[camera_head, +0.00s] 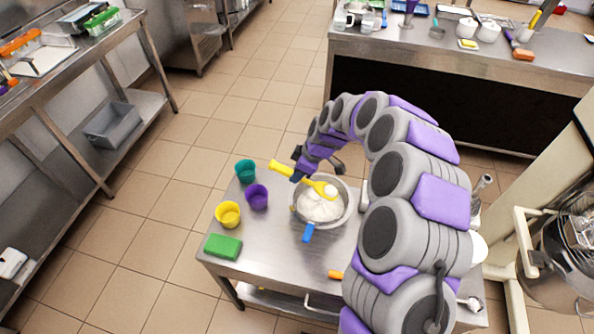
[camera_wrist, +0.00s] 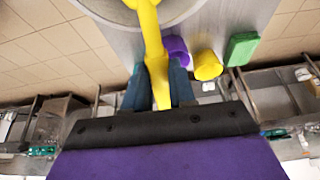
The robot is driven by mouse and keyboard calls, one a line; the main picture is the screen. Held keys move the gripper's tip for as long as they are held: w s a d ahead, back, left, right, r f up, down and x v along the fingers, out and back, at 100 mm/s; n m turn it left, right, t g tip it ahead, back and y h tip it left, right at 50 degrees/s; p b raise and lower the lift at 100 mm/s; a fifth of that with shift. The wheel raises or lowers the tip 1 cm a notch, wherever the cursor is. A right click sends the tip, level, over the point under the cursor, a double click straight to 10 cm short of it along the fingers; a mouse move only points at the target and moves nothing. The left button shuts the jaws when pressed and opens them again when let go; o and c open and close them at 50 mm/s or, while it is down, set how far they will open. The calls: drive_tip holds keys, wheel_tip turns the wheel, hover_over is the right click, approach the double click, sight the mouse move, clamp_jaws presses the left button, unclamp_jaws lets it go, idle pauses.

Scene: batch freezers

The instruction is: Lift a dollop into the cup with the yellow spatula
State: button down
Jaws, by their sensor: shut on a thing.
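My gripper (camera_head: 299,172) is shut on the yellow spatula (camera_head: 282,169); the spatula also shows between the fingers in the wrist view (camera_wrist: 151,45). The spatula's head, with a white dollop (camera_head: 330,190) on it, is over the metal bowl (camera_head: 347,212). The bowl holds a white creamy mass (camera_head: 318,208). Three cups stand left of the bowl: a teal cup (camera_head: 245,172), a purple cup (camera_head: 257,197) and a yellow cup (camera_head: 228,214). All three look empty. I cannot tell whether the spatula head touches the mass below.
A green sponge (camera_head: 223,247) lies at the front left of the metal table (camera_head: 265,250). A blue handle (camera_head: 308,233) leans at the bowl's front rim. An orange item (camera_head: 336,274) lies near the table's front. A counter with kitchenware (camera_head: 450,55) stands behind.

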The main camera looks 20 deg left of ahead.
drive_tip(key=shift+r+h+p, duration=0.15)
drive_tip(key=shift+h+p, duration=0.25)
drive_tip(key=shift+p, duration=0.1)
drive_tip(key=shift+a+h+p, duration=0.9)
drive_tip(key=shift+a+p, duration=0.3)
drive_tip(key=shift+a, duration=0.05)
drive_tip(key=shift+p, duration=0.3)
drive_tip(key=shift+s+d, duration=0.1)
drive_tip(key=shift+d, duration=0.1)
drive_tip(key=shift+a+f+h, duration=0.25)
drive_tip(key=shift+a+h, duration=0.05)
drive_tip(key=shift+a, duration=0.05)
